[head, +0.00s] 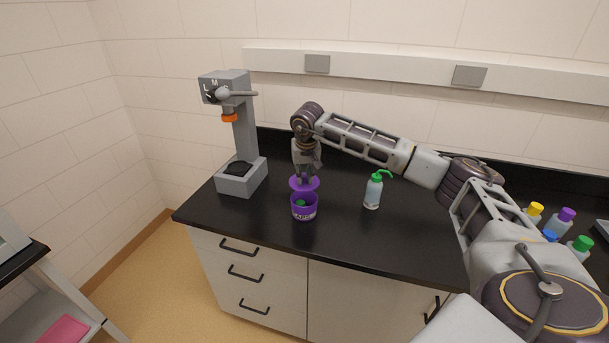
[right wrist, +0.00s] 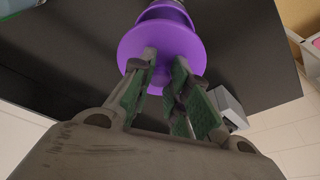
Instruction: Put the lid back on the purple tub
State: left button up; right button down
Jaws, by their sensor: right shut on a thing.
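The purple tub (head: 304,211) stands upright on the black bench, with a label on its front and something green showing inside its open top. The purple lid (head: 304,184) is a flat disc just above and behind the tub's mouth; it also shows in the right wrist view (right wrist: 135,45), with part of the tub beyond it. My right gripper (head: 305,174) points down and is shut on the lid, holding it from above. In the right wrist view, the fingers (right wrist: 160,85) meet the lid's middle. My left gripper is not in view.
Several bottles with coloured caps (head: 560,222) are at the far right. The bench front (head: 330,240) is clear.

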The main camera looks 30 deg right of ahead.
aim_at(305, 182)
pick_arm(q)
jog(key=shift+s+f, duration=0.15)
pick_arm(e)
jog(key=shift+f, duration=0.15)
jog(key=shift+f+b, duration=1.35)
jog(key=shift+f, duration=1)
jog(key=shift+f+b, duration=0.55)
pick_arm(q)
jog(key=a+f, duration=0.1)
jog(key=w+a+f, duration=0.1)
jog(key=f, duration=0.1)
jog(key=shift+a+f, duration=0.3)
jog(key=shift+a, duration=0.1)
pick_arm(e)
jog(key=shift+f, duration=0.15)
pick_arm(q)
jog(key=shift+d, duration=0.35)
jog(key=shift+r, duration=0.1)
pick_arm(e)
jog(key=shift+f, duration=0.15)
